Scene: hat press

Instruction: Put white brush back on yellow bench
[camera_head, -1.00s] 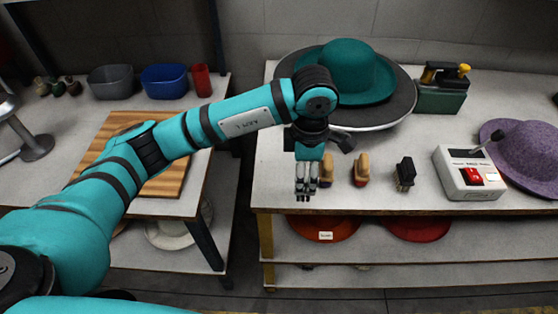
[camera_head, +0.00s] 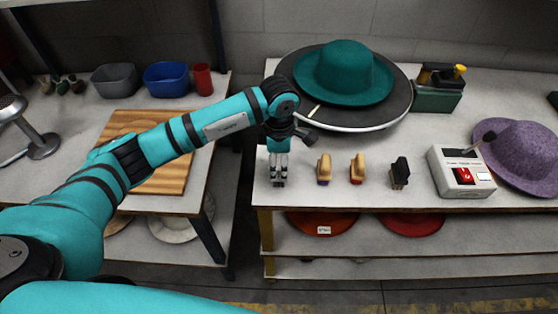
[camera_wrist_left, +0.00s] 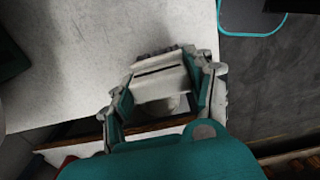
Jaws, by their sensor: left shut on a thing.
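My left gripper (camera_head: 278,180) is over the front left corner of the white-topped bench with yellow legs (camera_head: 290,196). In the left wrist view its fingers (camera_wrist_left: 165,95) are shut on the white brush (camera_wrist_left: 160,82), a pale block with a dark slit across it. The fingers mostly hide the brush in the head view. I cannot tell whether it touches the bench top. The bench top also fills the upper left of the wrist view (camera_wrist_left: 90,60). My right gripper is not in view.
Two tan-handled brushes (camera_head: 323,168) (camera_head: 357,168) and a black brush (camera_head: 400,172) stand in a row to the gripper's right. A white control box (camera_head: 462,178) is farther right. A teal hat (camera_head: 345,72) sits on a round dark plate (camera_head: 398,105) behind.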

